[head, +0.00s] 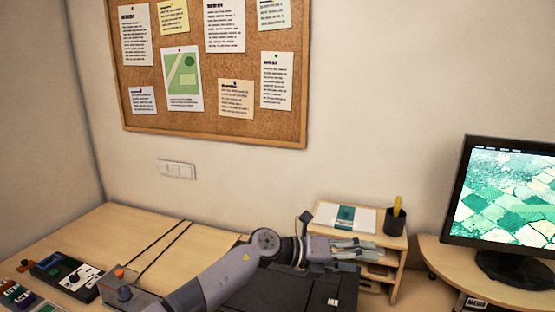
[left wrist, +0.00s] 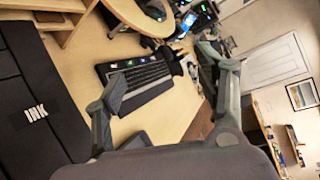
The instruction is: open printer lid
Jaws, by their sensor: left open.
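The black printer (head: 305,290) stands on the desk at the bottom of the head view, partly hidden behind my left arm. In the left wrist view its dark top (left wrist: 40,115) fills the left side and carries a small white label. It looks shut, though its front edge is cut off. My left gripper (head: 355,252) is above the printer's far right part, in front of the small shelf. In the left wrist view the fingers (left wrist: 165,92) are spread wide with nothing between them. My right gripper is not in view.
A wooden shelf (head: 396,268) with papers and a pen cup (head: 395,221) stands close behind the gripper. A monitor (head: 505,205) is at the right. A keyboard (left wrist: 140,82) lies beyond the fingers. Small devices (head: 65,275) sit at the left; the desk behind them is mostly clear.

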